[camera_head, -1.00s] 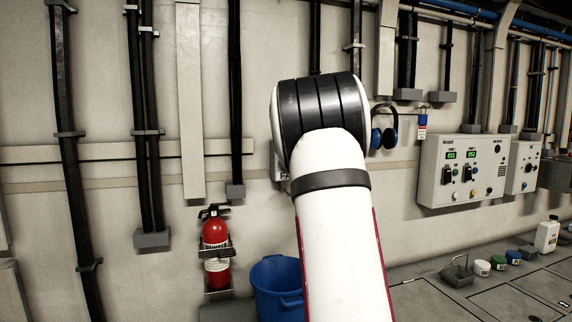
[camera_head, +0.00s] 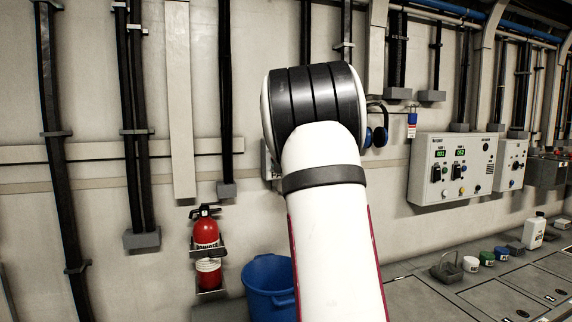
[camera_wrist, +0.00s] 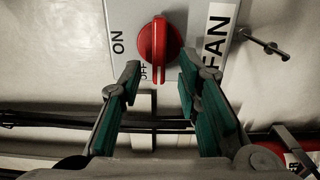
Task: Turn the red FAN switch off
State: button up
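The red FAN switch (camera_wrist: 158,42) is a round knob with a raised grip bar on a pale grey plate (camera_wrist: 185,14), near the top of the wrist view. Its bar runs roughly up and down the picture. The sideways word ON is to its left, OFF is close by its lower left, and the FAN label (camera_wrist: 217,42) is to its right. My gripper (camera_wrist: 160,78) is open, its green-padded fingers apart on either side of the knob's lower end. I cannot tell whether they touch it. In the head view my arm hides the gripper and the switch.
A grey control panel (camera_head: 424,196) hangs on the wall at right, with a blue tag and headphones (camera_head: 379,137) left of it. A fire extinguisher (camera_head: 207,234) and a blue bucket (camera_head: 262,288) are lower left. A metal peg (camera_wrist: 265,45) sticks out right of the FAN label.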

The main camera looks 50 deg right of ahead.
jog(key=v, duration=1)
jog(key=shift+s, duration=0.15)
jog(key=s+a+f+m+g+y+p, duration=0.1)
jog(key=s+a+m+g+y+p, duration=0.3)
jog(key=a, duration=0.9)
jog(key=s+a+m+g+y+p, duration=0.15)
jog(key=s+a+m, duration=0.35)
jog(key=a, duration=0.8)
jog(key=s+a+f+m+g+y+p, duration=0.1)
jog(key=s+a+f+g+y, duration=0.1)
jog(key=s+a, duration=0.7)
jog(key=s+a+f+m+g+y+p, duration=0.1)
jog(key=s+a+f+g+y+p, duration=0.1)
jog(key=s+a, duration=0.7)
notch_tip(320, 180, down, 2)
jog(key=shift+s+f+m+g+p, duration=0.1)
jog(key=shift+s+m+g+p, duration=0.25)
jog(key=shift+s+g, duration=0.55)
